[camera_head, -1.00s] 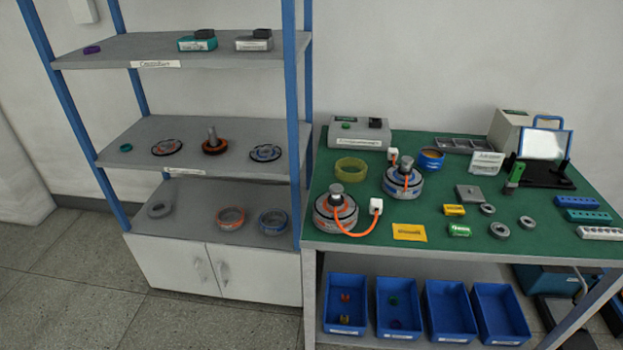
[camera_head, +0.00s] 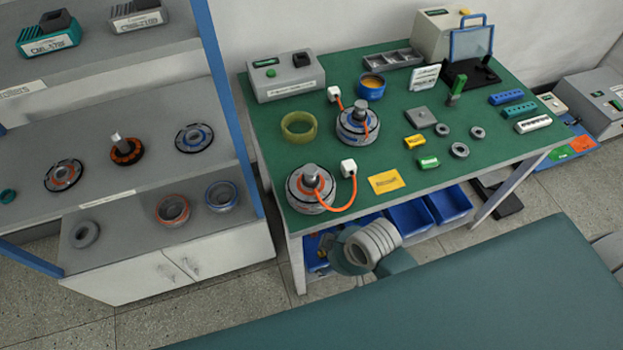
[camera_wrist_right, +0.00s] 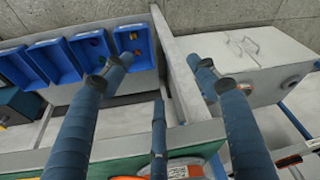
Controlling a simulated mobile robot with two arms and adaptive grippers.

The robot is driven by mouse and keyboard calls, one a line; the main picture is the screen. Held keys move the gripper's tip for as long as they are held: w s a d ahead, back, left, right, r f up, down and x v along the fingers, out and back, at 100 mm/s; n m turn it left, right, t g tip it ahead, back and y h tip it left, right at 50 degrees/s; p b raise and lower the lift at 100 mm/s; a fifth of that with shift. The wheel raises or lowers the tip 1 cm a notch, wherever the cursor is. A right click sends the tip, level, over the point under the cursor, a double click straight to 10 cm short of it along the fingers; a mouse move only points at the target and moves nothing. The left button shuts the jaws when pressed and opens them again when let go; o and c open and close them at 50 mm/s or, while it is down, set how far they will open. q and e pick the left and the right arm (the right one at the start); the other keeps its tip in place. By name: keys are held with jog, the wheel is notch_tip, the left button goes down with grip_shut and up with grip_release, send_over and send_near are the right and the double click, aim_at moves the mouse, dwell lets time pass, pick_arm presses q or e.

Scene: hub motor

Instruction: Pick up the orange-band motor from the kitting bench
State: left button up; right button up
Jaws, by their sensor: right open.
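The orange-band motor (camera_head: 311,190) stands on the green bench top (camera_head: 290,160) at its front left corner, shaft up. An orange cable runs from it to a white connector (camera_head: 348,167). A blue-band motor (camera_head: 357,125) stands behind it to the right. In the right wrist view, my right gripper (camera_wrist_right: 161,62) is open, with empty space between its spread fingers. The orange-band motor (camera_wrist_right: 187,168) shows there at the bottom edge, partly cut off and partly behind a finger. My left gripper is in neither view.
A shelf rack with a blue post (camera_head: 226,100) stands left of the bench. A yellow-green ring (camera_head: 298,126) and a grey box (camera_head: 285,78) lie behind the motor; a yellow card (camera_head: 385,181) lies right of it. Blue bins (camera_head: 449,203) sit below the bench top.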

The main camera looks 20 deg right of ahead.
jog(key=w+a+r+n+g+y+p, duration=0.1)
jog(key=w+a+r+n, duration=0.4)
jog(key=r, duration=0.3)
jog(key=w+a+r+n+y+p, duration=0.1)
jog(key=w+a+r+n, duration=0.3)
jog(key=r+n, duration=0.3)
notch_tip(320, 180, up, 10)
jog(key=n+g+h, duration=0.2)
jog(key=n+h, duration=0.2)
jog(key=n, duration=0.6)
send_over(310, 167)
jog(key=shift+s+a, duration=0.25)
jog(key=shift+s, duration=0.1)
jog(key=shift+d+f, duration=0.1)
jog(key=shift+d, duration=0.1)
notch_tip(310, 167, down, 4)
jog(key=shift+f+p, duration=0.25)
jog(key=shift+p, duration=0.4)
notch_tip(310, 167, down, 5)
jog(key=shift+w+r+p, duration=0.1)
jog(key=shift+p, duration=1)
jog(key=shift+f, duration=0.45)
grip_shut()
jog(key=shift+w+r, duration=0.1)
jog(key=shift+w, duration=0.1)
